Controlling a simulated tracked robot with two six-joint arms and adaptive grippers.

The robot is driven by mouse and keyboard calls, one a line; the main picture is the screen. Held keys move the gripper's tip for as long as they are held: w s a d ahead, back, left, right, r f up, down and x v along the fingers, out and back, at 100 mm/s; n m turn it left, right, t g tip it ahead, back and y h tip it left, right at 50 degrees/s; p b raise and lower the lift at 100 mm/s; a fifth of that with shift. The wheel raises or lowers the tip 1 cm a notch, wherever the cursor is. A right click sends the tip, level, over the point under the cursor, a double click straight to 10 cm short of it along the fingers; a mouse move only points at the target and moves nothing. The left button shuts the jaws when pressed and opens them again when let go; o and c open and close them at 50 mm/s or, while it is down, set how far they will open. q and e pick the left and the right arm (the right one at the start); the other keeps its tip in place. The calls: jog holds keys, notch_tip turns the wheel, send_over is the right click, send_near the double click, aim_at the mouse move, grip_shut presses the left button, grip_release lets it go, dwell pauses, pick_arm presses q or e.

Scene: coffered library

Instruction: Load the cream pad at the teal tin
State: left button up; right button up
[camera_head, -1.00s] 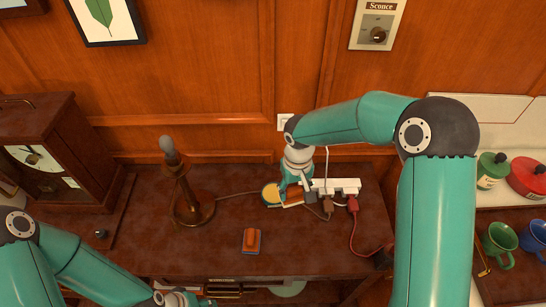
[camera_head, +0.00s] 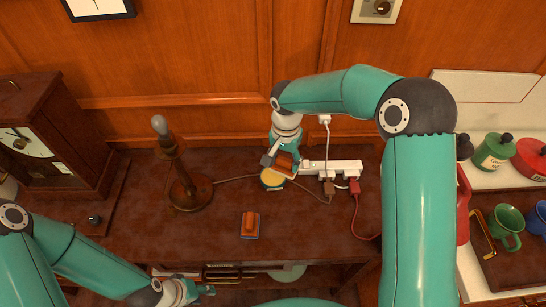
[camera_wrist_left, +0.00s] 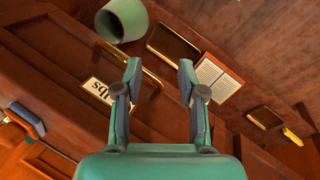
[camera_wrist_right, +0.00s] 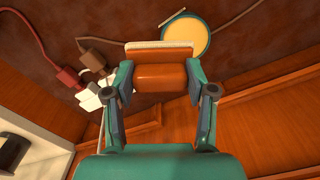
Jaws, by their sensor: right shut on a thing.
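My right gripper (camera_wrist_right: 160,88) is shut on the orange handle (camera_wrist_right: 161,77) of the cream pad (camera_wrist_right: 160,46). The pad's pale edge faces away from the palm in the right wrist view. In the head view the held pad is just behind and right of the teal tin (camera_head: 272,182). The tin is round and open, with yellow inside and a thin teal rim; it also shows in the right wrist view (camera_wrist_right: 190,37), partly hidden by the pad. I cannot tell whether they touch. My left gripper (camera_wrist_left: 158,72) is open and empty, low at the desk front.
A similar orange-handled blue pad (camera_head: 250,226) lies on the desk. A lamp (camera_head: 188,185) stands left of the tin. A white power strip (camera_head: 333,167) with plugs and cords lies right. A clock (camera_head: 48,135) stands far left. The desk's middle is mostly clear.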

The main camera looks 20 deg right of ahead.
jog(key=m, duration=0.1)
jog(key=w+m+b, duration=0.1)
jog(key=m, duration=0.1)
jog(key=w+a+f+m, duration=0.1)
jog(key=m, duration=0.1)
jog(key=shift+w+b, duration=0.1)
jog(key=shift+b, duration=0.25)
pick_arm(q)
notch_tip(320, 180, down, 8)
jog(key=b, duration=0.5)
pick_arm(e)
jog(key=shift+w+a+f+m, duration=0.2)
jog(key=shift+w+f+m, duration=0.1)
jog(key=shift+f+m, duration=0.75)
jog(key=shift+w+a+f+m, duration=0.25)
jog(key=shift+f+m, duration=0.65)
jog(key=shift+m, duration=0.3)
jog(key=shift+w+a+f+m, duration=0.15)
jog(key=shift+w+f+m, duration=0.15)
jog(key=shift+f+m, duration=0.75)
jog(key=shift+r, duration=0.1)
pick_arm(q)
jog(key=shift+f+b, duration=0.55)
jog(key=shift+b, duration=0.2)
pick_arm(e)
jog(key=shift+s+f, duration=0.1)
jog(key=shift+f, duration=0.4)
jog(key=shift+r, duration=0.1)
